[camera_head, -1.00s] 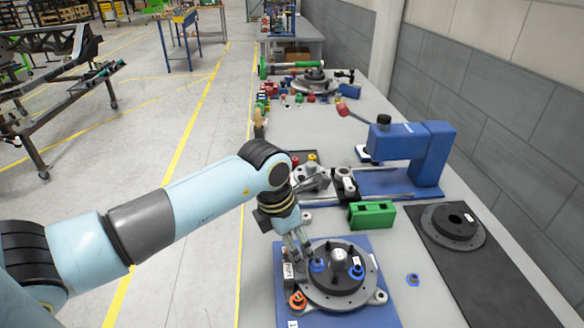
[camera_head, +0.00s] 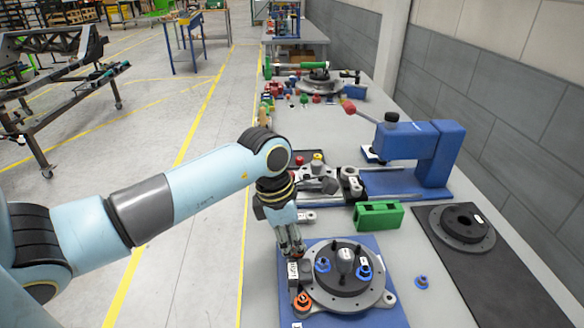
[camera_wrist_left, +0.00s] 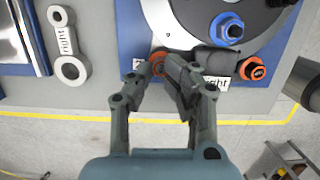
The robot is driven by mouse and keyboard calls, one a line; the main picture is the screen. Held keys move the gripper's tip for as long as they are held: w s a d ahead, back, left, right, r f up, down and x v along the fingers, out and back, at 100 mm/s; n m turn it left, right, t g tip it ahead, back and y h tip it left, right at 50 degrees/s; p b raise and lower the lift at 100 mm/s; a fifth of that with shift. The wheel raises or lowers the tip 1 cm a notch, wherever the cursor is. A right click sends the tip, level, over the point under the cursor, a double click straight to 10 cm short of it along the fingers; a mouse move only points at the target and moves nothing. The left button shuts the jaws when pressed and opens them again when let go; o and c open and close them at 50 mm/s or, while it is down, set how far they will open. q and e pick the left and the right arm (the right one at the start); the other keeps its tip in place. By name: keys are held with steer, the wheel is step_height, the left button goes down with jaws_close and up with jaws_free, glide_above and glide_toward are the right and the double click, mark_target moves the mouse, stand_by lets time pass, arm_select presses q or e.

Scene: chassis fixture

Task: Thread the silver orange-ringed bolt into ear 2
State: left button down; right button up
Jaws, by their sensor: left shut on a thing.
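My left gripper (camera_head: 294,254) points down at the left edge of the round grey flanged fixture (camera_head: 352,303) on the blue plate. In the left wrist view its fingers (camera_wrist_left: 157,66) are closed around an orange-ringed bolt (camera_wrist_left: 158,57), mostly hidden behind them. I cannot tell whether the bolt's tip is inside an ear hole. A second orange-ringed bolt (camera_head: 302,301) sits at the fixture's near-left ear; it also shows in the left wrist view (camera_wrist_left: 254,69). I cannot tell which ear is ear 2. My right gripper is out of view.
Blue-ringed bolts (camera_head: 323,265) stand on the fixture's dark hub, and one blue-ringed piece (camera_head: 422,282) lies on the table. A green block (camera_head: 379,216), a blue press (camera_head: 425,155) and a dark disc (camera_head: 462,228) are close by. A grey two-holed link (camera_wrist_left: 55,16) lies beside the plate.

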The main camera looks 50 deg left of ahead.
arm_select(q)
steer(key=shift+w+f+m+b, duration=0.2)
steer(key=shift+m+b, duration=0.25)
steer(key=shift+m, duration=0.15)
steer(key=shift+w+f+m+b, duration=0.2)
steer(key=shift+m+b, duration=0.25)
steer(key=shift+m, duration=0.15)
steer(key=shift+s+r, duration=0.15)
steer(key=shift+r, duration=0.15)
steer(key=shift+f+m+h, duration=0.1)
steer(key=shift+m+h, duration=0.2)
steer(key=shift+m, duration=0.1)
steer(key=shift+w+f+m+g+b, duration=0.2)
steer(key=shift+w+m+g+b, duration=0.1)
steer(key=shift+m+b, duration=0.5)
steer(key=shift+s+r+m+b, duration=0.1)
steer(key=shift+m+b, duration=0.3)
steer(key=shift+b, duration=0.1)
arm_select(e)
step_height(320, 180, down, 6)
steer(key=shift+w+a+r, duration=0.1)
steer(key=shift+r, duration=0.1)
arm_select(q)
steer(key=shift+r, duration=0.1)
